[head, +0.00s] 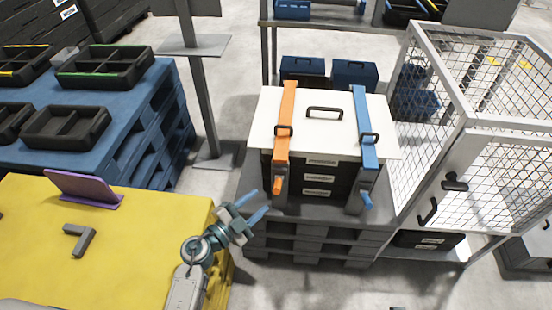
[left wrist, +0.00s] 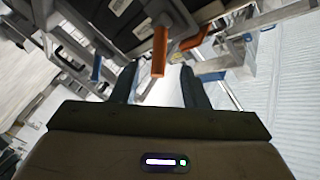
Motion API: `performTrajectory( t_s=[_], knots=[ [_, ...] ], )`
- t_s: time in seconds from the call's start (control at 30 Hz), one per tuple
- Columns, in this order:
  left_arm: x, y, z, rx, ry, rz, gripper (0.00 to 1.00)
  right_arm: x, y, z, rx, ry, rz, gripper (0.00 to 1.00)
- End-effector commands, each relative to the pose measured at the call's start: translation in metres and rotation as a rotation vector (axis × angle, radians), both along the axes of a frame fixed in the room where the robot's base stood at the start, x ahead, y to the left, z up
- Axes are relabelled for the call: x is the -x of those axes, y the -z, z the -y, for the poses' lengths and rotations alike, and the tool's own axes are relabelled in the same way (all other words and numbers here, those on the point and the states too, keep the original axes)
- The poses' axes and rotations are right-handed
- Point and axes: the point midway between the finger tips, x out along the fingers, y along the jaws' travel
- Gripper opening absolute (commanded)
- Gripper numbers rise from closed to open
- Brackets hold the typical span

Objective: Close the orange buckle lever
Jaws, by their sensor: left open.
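An orange strap (head: 284,125) runs over the white lid (head: 325,130) of a stack of dark cases. Its orange buckle lever (head: 278,185) sticks out at the front of the stack, low on the left. In the left wrist view the orange lever (left wrist: 159,52) hangs down between my fingers' directions, near the tips. My left gripper (head: 256,206) is open and empty, to the left of and a little below the lever in the head view. I cannot tell from these frames whether it touches the lever. My right gripper is not in view.
A blue strap (head: 363,125) with a blue lever (head: 366,198) is on the right of the stack. The cases stand on a grey pallet (head: 310,238). A mesh cage (head: 470,120) stands at right. A yellow table (head: 130,240) holds a purple stand (head: 83,188) at left.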

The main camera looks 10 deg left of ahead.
Motion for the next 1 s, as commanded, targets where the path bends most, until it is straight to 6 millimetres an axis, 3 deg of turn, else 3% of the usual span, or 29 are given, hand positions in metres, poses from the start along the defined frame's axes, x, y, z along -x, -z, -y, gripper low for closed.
performTrajectory(
  t_s=[0.6,1.0],
  knots=[
    [-0.077,0.001,0.057,0.000,-0.001,0.001,0.41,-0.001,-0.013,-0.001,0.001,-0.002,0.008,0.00],
    [-0.085,0.001,0.064,-0.001,0.000,0.001,0.41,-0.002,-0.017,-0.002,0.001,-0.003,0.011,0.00]
  ],
)
